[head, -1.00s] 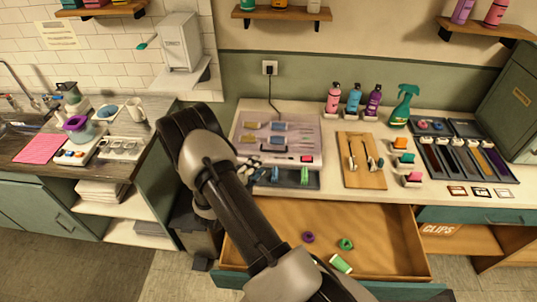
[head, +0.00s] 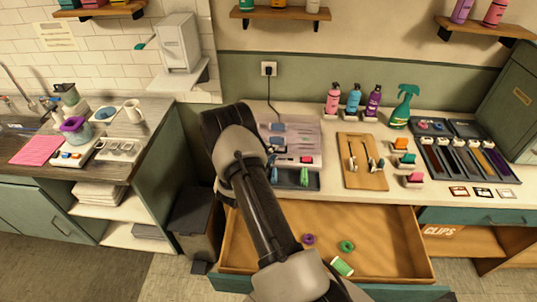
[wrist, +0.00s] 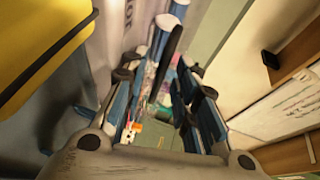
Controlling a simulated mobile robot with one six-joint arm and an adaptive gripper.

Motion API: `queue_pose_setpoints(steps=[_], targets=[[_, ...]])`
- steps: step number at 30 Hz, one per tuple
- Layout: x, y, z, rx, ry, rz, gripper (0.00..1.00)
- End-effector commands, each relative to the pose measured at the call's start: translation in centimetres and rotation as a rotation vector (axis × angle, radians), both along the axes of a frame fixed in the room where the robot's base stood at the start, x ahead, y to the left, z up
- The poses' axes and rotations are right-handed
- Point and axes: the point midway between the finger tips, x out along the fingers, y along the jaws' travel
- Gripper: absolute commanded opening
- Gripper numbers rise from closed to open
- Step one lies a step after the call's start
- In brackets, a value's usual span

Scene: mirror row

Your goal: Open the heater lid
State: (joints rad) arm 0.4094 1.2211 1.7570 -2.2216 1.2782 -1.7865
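The heater looks to be the pale, low box (head: 312,150) on the counter, with a cord up to the wall outlet. Its clear top lies flat, with blue pieces and thin tools showing in it. My arm covers its left part in the head view. My gripper is mostly hidden behind my wrist there, over the box's left side. In the wrist view my gripper (wrist: 162,88) has its two blue-and-dark fingers apart. A black bar (wrist: 170,55) shows between them; I cannot tell what it is or whether they touch it.
An open wooden drawer (head: 385,240) with small rings and a green-and-white piece juts out below the counter. Pump bottles (head: 353,100) and a green spray bottle (head: 401,108) stand behind. A dark bin (head: 195,220) stands left.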

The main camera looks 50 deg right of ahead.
Motion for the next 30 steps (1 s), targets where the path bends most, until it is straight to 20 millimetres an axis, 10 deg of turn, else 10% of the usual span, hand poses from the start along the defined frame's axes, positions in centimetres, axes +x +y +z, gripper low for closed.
queue_pose_setpoints(steps=[11, 30], targets=[[0.0, 0.04, 0.02, 0.0, 0.0, 0.0, 0.0], [0.0, 0.03, 0.13, 0.002, 0.002, 0.0, 0.0]])
